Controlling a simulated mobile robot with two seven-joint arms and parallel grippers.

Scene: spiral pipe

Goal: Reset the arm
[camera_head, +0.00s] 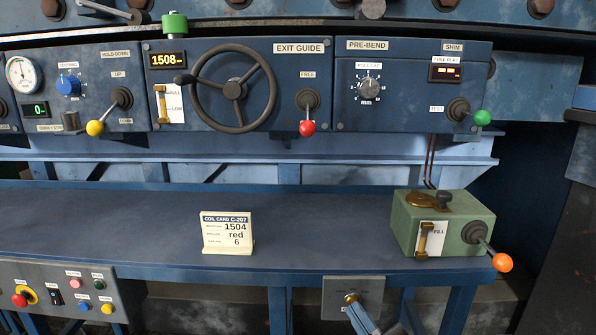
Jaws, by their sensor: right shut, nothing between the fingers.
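My right gripper (355,312) shows only in part at the bottom edge, a narrow pale blue-grey shape rising in front of a small grey plate (330,287) with a brass fitting (350,298). Its fingers are together with nothing between them. Whether it touches the fitting I cannot tell. The rest of my right arm is below the frame. My left gripper is not in view.
The blue bench (130,215) holds a coil card (227,233) and a green box (406,228) with an orange-knobbed lever (502,262). Above is a control panel with a handwheel (233,90) and levers. A button panel (62,292) is lower left.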

